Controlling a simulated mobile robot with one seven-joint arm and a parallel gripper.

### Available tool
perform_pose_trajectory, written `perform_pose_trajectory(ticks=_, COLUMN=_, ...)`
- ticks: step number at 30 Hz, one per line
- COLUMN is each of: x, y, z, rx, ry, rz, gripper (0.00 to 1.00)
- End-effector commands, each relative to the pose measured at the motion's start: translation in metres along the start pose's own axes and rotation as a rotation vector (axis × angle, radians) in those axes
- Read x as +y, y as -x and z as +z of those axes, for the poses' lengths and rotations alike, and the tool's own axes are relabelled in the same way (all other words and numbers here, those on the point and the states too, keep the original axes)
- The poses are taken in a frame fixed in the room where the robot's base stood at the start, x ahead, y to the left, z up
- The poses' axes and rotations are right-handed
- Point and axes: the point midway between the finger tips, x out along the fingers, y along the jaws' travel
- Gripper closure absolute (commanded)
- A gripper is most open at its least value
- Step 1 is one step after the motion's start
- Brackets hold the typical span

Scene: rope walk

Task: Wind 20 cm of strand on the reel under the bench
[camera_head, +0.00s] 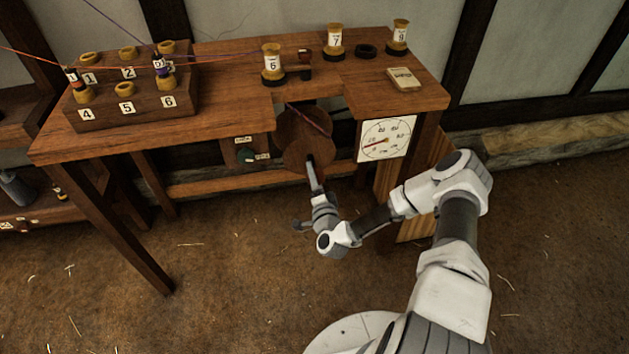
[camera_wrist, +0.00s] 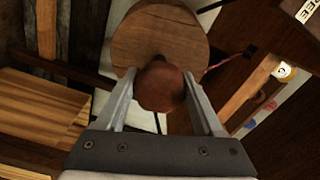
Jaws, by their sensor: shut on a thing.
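The reel (camera_head: 303,142) is a round wooden disc hanging in the gap under the bench's front edge. It also shows in the wrist view (camera_wrist: 150,35), face on. A round wooden knob (camera_wrist: 160,88) stands out from the reel's face toward me. My gripper (camera_head: 312,168) reaches up to the lower part of the reel. In the wrist view my gripper (camera_wrist: 158,78) has its fingers on either side of the knob, shut on it. A reddish strand (camera_head: 308,119) runs across the upper part of the reel. How much strand is wound cannot be told.
A dial (camera_head: 386,139) with a red needle is on the bench front, right of the reel. The bench (camera_head: 225,75) carries a numbered block (camera_head: 130,112) and several spools. The floor ahead is mostly clear.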

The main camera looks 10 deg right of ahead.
Motion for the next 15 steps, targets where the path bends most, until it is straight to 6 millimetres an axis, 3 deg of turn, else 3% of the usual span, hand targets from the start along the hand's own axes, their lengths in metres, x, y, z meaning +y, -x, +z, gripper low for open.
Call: perform_pose_trajectory(ticks=15, x=0.0008, y=-0.0010, z=-0.0010, rx=0.003, ry=-0.492, rz=-0.003, gripper=0.86)
